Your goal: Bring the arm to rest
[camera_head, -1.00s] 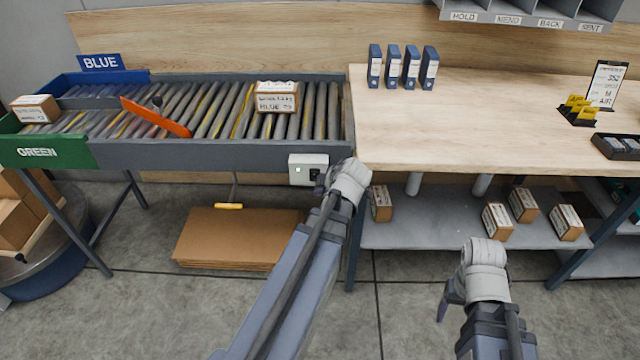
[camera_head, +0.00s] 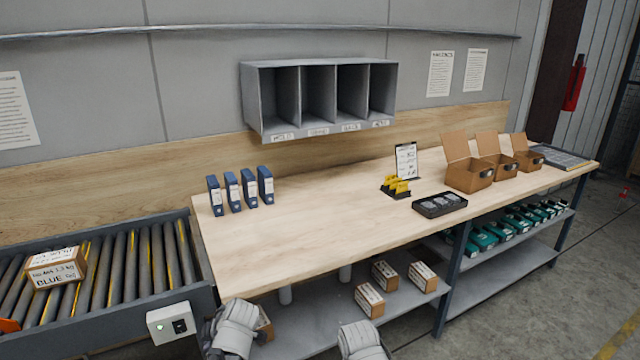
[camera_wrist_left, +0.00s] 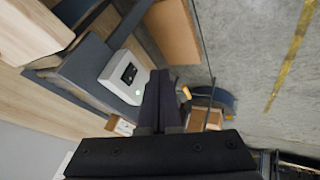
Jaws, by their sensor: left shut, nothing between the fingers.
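My left gripper (camera_wrist_left: 161,80) shows in the left wrist view with its two dark fingers together and nothing between them. In the head view my left wrist is at the bottom edge, just right of the switch box (camera_head: 170,322) on the conveyor's (camera_head: 105,305) front rail. The switch box also shows in the left wrist view (camera_wrist_left: 124,76), beside the fingers; I cannot tell how far apart they are. My right wrist shows only as a light grey top at the bottom centre of the head view; its gripper is out of frame.
The workbench (camera_head: 300,240) stands close ahead, with cartons on the shelf (camera_head: 315,325) below. A carton labelled BLUE (camera_head: 56,270) lies on the rollers. Blue binders (camera_head: 240,190) and open boxes (camera_head: 468,174) stand on the bench. Its front middle is clear.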

